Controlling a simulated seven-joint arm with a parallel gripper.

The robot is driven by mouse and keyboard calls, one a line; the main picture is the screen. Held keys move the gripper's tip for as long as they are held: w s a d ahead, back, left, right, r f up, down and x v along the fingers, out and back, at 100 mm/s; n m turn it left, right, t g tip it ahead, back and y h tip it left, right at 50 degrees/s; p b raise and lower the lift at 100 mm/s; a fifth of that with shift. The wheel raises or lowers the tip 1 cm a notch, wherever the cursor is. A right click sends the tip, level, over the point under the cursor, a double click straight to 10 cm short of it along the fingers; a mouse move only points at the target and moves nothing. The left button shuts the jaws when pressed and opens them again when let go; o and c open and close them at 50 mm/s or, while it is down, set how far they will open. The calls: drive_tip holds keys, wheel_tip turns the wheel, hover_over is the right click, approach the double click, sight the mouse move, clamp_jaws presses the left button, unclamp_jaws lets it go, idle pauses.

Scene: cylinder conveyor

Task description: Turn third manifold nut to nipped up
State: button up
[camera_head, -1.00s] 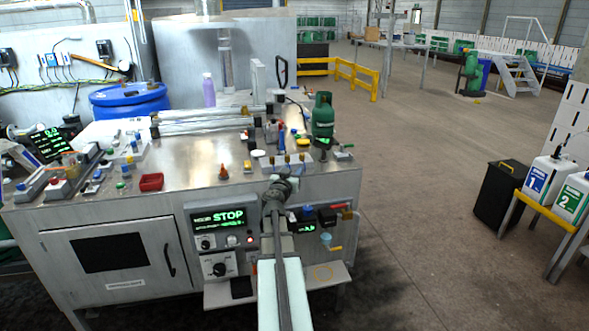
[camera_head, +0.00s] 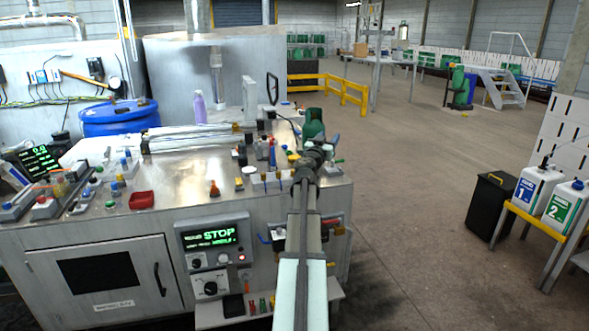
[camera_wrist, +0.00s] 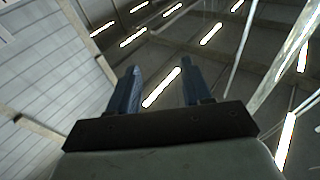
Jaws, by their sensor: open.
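A pale manifold block (camera_head: 265,182) with several small nuts on top lies near the front right of the steel bench in the head view. My arm covers its right end, so I cannot make out the third nut or its setting. My gripper (camera_wrist: 160,85) is open and empty in the wrist view, its two dark blue fingers apart and aimed at the roof and its lights. In the head view my arm's end stands in front of the bench's right side, over the manifold's right end; I see no contact with a nut.
A green gas bottle (camera_head: 314,124) stands behind my arm's end, partly hidden. An orange cone (camera_head: 214,188), a red tray (camera_head: 142,200) and a control panel reading STOP (camera_head: 213,236) are left of my arm. A black bin (camera_head: 490,205) stands on the open floor at right.

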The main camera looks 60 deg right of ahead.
drive_tip(key=w+d+r+n+t, duration=0.4)
drive_tip(key=d+r+n+t, duration=0.15)
drive_tip(key=d+r, duration=0.5)
drive_tip(key=w+d+r+n+t+y, duration=0.2)
drive_tip(key=w+n+t+y, duration=0.4)
drive_tip(key=w+n+y, duration=0.5)
drive_tip(key=s+a+f+n+g+y, duration=0.2)
drive_tip(key=s+a+f+g+y, duration=0.1)
drive_tip(key=a+f+g+y, duration=0.25)
drive_tip(key=s+a+f+n+g+y, duration=0.2)
drive_tip(key=s+a+f+g+y, duration=0.25)
drive_tip(key=f, duration=0.45)
drive_tip(key=shift+t, duration=0.65)
drive_tip(key=x, duration=0.4)
drive_tip(key=a+x, duration=0.1)
drive_tip(key=x, duration=0.4)
drive_tip(key=w+x, duration=0.1)
drive_tip(key=x, duration=0.3)
drive_tip(key=shift+w+a+f, duration=0.1)
drive_tip(key=shift+a, duration=0.25)
